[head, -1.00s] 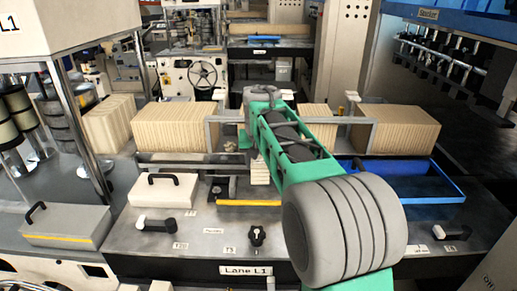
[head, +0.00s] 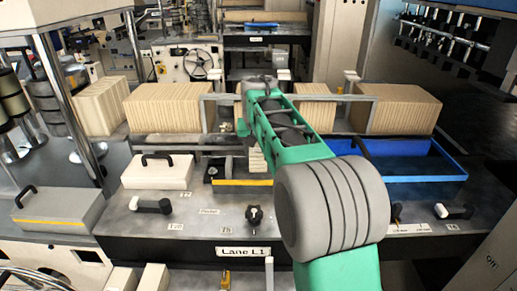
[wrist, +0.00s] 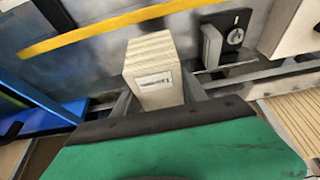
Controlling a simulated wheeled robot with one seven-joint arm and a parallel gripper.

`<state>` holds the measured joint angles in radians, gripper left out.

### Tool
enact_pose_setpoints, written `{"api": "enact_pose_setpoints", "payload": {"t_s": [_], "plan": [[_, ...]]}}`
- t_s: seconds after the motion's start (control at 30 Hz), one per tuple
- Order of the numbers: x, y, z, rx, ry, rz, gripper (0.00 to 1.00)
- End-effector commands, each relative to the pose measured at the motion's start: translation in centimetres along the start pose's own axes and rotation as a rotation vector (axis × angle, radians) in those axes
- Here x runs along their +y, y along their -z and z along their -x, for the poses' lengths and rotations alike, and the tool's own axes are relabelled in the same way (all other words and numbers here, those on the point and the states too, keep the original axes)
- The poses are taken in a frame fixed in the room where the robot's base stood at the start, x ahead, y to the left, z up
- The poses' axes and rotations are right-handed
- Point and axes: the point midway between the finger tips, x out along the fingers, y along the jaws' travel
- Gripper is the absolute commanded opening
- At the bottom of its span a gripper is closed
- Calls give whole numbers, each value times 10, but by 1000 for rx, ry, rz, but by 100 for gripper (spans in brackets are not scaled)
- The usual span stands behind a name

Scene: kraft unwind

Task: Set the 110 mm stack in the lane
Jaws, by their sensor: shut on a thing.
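My gripper (wrist: 155,92) is shut on a small tan stack (wrist: 150,62) with a white label; its print is too small to read. In the wrist view the stack is between the two fingers, above a grey metal surface. In the head view the stack (head: 257,160) shows just below the green arm, behind the yellow strip (head: 243,182); my arm hides most of the gripper. The Lane L1 bench (head: 190,240) carries a row of tan stacks at its back, with a gap partly behind my arm. I cannot tell whether the held stack touches anything.
Tan stacks (head: 168,107) and (head: 400,110) stand left and right of the grey frames. A blue tray (head: 430,175) lies to the right. A white box with a black handle (head: 157,172) sits left of the yellow strip. Black-handled levers (head: 150,205) line the front.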

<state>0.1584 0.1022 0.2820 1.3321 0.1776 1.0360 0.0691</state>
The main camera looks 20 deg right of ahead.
Motion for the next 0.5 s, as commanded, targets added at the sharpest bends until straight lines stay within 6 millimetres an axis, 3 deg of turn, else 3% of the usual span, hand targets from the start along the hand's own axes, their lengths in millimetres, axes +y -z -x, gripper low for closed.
{"api": "enact_pose_setpoints", "payload": {"t_s": [0.5], "plan": [[-1,-17,-41,0,1,2,5]]}}
